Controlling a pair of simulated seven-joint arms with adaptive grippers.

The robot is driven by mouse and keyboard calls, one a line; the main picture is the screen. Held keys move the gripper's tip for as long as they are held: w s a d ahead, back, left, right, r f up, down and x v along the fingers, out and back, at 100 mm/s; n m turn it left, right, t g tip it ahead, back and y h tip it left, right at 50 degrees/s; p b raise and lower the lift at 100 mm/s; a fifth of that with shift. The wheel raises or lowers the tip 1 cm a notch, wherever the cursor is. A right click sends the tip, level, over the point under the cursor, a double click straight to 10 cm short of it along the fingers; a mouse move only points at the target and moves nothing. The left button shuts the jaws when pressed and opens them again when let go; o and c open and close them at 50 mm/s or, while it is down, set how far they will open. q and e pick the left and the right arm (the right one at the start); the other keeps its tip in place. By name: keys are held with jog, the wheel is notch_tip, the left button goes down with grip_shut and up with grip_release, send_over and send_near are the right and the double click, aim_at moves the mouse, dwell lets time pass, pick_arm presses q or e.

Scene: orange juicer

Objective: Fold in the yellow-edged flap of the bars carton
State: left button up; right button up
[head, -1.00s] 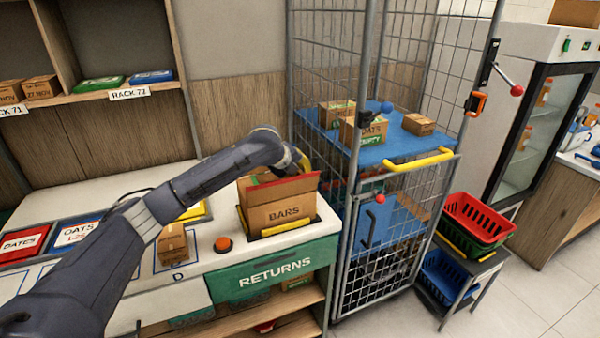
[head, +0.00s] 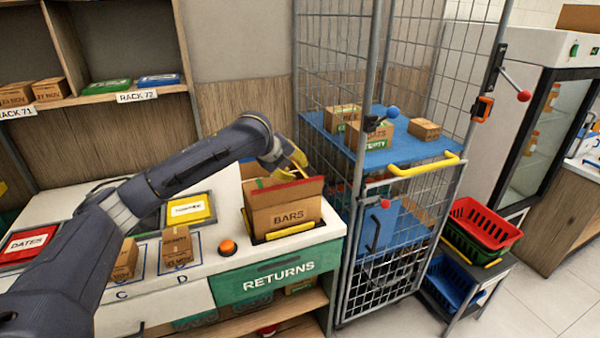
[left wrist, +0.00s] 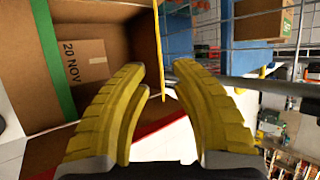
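The brown bars carton (head: 285,218) stands upright in a yellow-edged recess of the counter above the green RETURNS panel. Its red-edged front flap (head: 290,189) stands up. My left gripper (head: 300,165) is over the carton's back right part. In the left wrist view its two yellow fingers (left wrist: 158,75) are apart, one on each side of the yellow-edged flap (left wrist: 159,45), which shows almost edge-on. A gap shows around the flap; I cannot tell whether either finger touches it. My right gripper is out of view.
A wire cage trolley (head: 370,240) with a blue shelf and small cartons stands close to the carton's right. Red, green and blue baskets stand at far right.

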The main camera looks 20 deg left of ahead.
pick_arm(q)
jog(key=shift+v, duration=1.75)
